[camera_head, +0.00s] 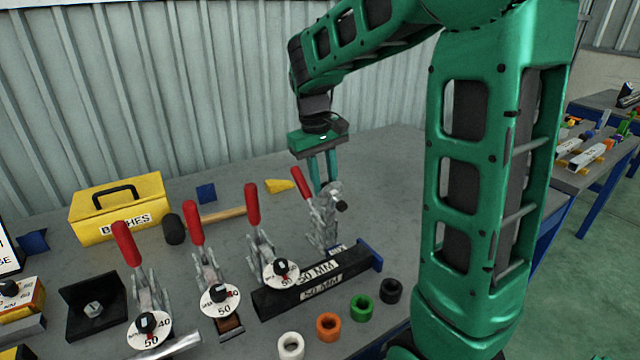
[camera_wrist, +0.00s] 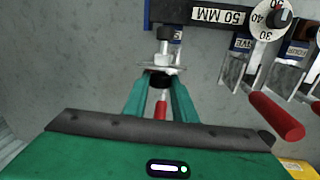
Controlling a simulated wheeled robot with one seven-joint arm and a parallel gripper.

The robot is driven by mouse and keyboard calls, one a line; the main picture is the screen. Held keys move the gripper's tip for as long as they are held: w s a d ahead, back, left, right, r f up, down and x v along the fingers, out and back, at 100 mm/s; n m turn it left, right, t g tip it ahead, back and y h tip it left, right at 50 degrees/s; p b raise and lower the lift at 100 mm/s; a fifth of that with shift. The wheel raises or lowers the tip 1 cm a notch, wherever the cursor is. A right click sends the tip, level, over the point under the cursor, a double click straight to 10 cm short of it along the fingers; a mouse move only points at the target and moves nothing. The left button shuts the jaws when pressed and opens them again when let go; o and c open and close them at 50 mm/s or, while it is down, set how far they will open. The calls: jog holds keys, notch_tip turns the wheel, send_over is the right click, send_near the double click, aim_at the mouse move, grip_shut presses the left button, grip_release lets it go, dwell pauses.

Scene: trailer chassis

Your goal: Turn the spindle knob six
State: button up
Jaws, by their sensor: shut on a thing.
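Several toggle clamps with red handles stand on the grey table, some with white numbered dials and black knobs. My gripper (camera_head: 325,187) reaches down over the rightmost clamp (camera_head: 322,222). In the wrist view my gripper's green fingers (camera_wrist: 160,98) are shut on a small dark knob (camera_wrist: 160,81) of this clamp, behind a thin pale plate. A silver hex-headed bolt (camera_wrist: 164,34) stands beyond the plate. The clamp's red handle (camera_head: 302,184) is close to the fingers. No number six is readable on the clamp, and the fingers partly hide the knob.
A black bar marked 50 MM (camera_head: 315,283) lies in front of the clamp. The neighbouring clamp's dial (camera_head: 281,273) and red handle (camera_head: 252,204) stand to the left. Coloured rings, including a green one (camera_head: 361,308), lie at the front. A yellow box (camera_head: 120,208) is farther left.

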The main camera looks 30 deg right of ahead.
jog(key=shift+a, duration=0.2)
jog(key=shift+a+f+h, duration=0.1)
jog(key=shift+a+h, duration=0.1)
jog(key=shift+h, duration=0.7)
jog(key=shift+a+f+h, duration=0.1)
jog(key=shift+a+h, duration=0.05)
jog(key=shift+h, duration=0.75)
jog(key=shift+a+f+m+g+h, duration=0.15)
jog(key=shift+m+g+h, duration=0.35)
jog(key=shift+h, duration=1.2)
jog(key=o, duration=1)
jog(key=shift+o, duration=0.2)
jog(key=v, duration=1)
jog(key=shift+a, duration=0.35)
